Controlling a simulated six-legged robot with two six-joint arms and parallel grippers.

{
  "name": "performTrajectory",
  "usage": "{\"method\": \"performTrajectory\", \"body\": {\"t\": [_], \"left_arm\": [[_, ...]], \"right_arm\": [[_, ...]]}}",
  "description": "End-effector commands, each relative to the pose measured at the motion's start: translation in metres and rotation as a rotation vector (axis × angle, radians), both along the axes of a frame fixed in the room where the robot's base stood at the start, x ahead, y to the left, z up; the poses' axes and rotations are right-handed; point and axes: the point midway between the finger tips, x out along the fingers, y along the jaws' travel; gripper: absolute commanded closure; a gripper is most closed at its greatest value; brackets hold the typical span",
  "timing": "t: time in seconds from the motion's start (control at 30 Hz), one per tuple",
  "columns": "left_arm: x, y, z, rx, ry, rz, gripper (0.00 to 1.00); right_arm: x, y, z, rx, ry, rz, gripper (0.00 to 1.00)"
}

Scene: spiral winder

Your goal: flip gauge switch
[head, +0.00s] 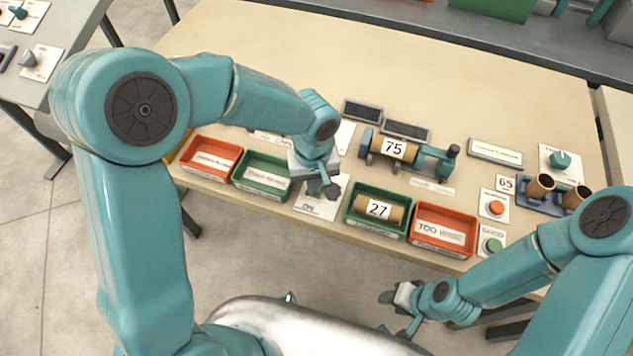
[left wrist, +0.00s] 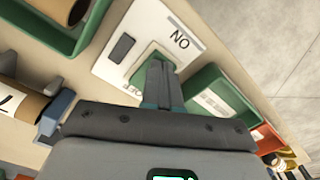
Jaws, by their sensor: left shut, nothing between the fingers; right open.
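The gauge switch's white plate (head: 317,208) lies on the table's front part, between a green tray and another green tray. In the left wrist view the plate (left wrist: 190,42) shows printing that reads ON upside down, a green switch part (left wrist: 143,75) and a small dark rectangle. My left gripper (head: 322,192) is shut and empty, over the plate. In the left wrist view its fingertips (left wrist: 159,72) overlap the green part; whether they touch it I cannot tell. The fingers hide some of it. My right gripper (head: 394,306) is open and empty, off the table's front edge.
A green tray (head: 262,188) and orange tray stand left of the plate. A green tray (head: 352,216) with a tube marked 27 and an orange tray (head: 443,250) stand right. Behind is a device (head: 434,160) with a tube marked 75. The table's back is clear.

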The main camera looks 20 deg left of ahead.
Motion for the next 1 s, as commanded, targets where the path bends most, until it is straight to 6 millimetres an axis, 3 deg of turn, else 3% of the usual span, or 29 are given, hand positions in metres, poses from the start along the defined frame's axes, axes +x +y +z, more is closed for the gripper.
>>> {"method": "performTrajectory", "body": {"t": [0.37,1.0], "left_arm": [[0.0,0.0,0.002,0.0,0.0,0.0,1.0],[0.0,0.0,0.059,0.0,-0.001,0.0,1.0]], "right_arm": [[0.0,0.0,0.001,0.0,0.0,0.0,0.57],[0.0,0.0,0.036,0.0,0.0,0.0,0.57]]}}
